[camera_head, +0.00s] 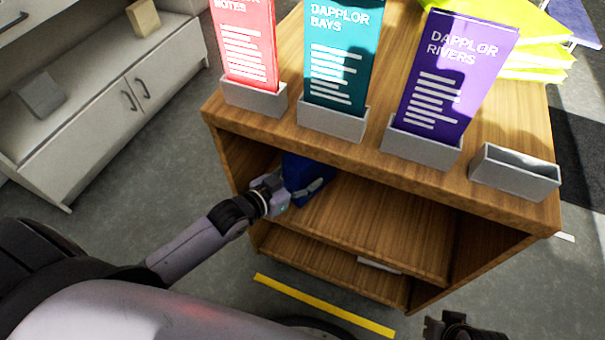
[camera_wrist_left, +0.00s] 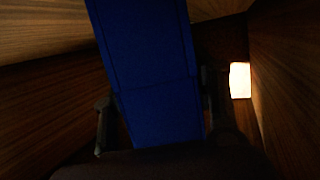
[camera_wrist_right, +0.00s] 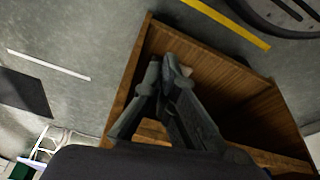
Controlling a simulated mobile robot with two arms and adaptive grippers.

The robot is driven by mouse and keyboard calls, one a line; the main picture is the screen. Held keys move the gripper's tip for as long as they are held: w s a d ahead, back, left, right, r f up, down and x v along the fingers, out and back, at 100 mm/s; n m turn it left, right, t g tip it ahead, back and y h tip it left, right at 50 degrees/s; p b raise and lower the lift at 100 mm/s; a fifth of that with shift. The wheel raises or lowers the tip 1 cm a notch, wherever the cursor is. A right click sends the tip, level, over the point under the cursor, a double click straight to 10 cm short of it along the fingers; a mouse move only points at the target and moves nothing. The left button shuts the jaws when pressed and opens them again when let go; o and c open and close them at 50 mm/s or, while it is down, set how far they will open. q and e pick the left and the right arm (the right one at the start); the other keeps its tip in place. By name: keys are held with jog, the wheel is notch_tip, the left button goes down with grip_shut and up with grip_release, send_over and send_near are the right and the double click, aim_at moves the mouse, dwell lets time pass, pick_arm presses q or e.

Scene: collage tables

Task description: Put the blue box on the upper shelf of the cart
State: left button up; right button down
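The blue box (camera_head: 305,177) is inside the wooden cart (camera_head: 330,222), at the left end of the upper shelf (camera_head: 375,220), partly hidden under the cart top. My left gripper (camera_head: 302,192) reaches in from the left with its fingers at the box. In the left wrist view the box (camera_wrist_left: 150,70) stands between the two fingers (camera_wrist_left: 155,108). The right finger seems against it; a thin dark strip shows by the left finger, so I cannot tell if they grip. My right gripper (camera_head: 450,325) is outside, below the cart's right side, shut and empty.
Red (camera_head: 246,45), teal (camera_head: 340,60) and purple (camera_head: 455,75) leaflets stand in grey holders on the cart top. An empty holder (camera_head: 514,172) is at the right. The upper shelf's middle and right are clear. A white cabinet (camera_head: 110,80) stands back left.

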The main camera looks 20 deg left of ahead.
pick_arm(q)
jog(key=shift+o, duration=1.4)
jog(key=shift+r, duration=0.15)
jog(key=shift+s+a+r, duration=0.1)
jog(key=shift+s, duration=0.15)
jog(key=p+v, duration=0.2)
jog(key=v, duration=0.9)
jog(key=shift+s+p, duration=0.15)
jog(key=shift+p, duration=0.15)
pick_arm(e)
notch_tip(320, 180, down, 9)
jog(key=shift+f+g, duration=0.15)
jog(key=shift+g, duration=0.15)
jog(key=shift+s, duration=0.1)
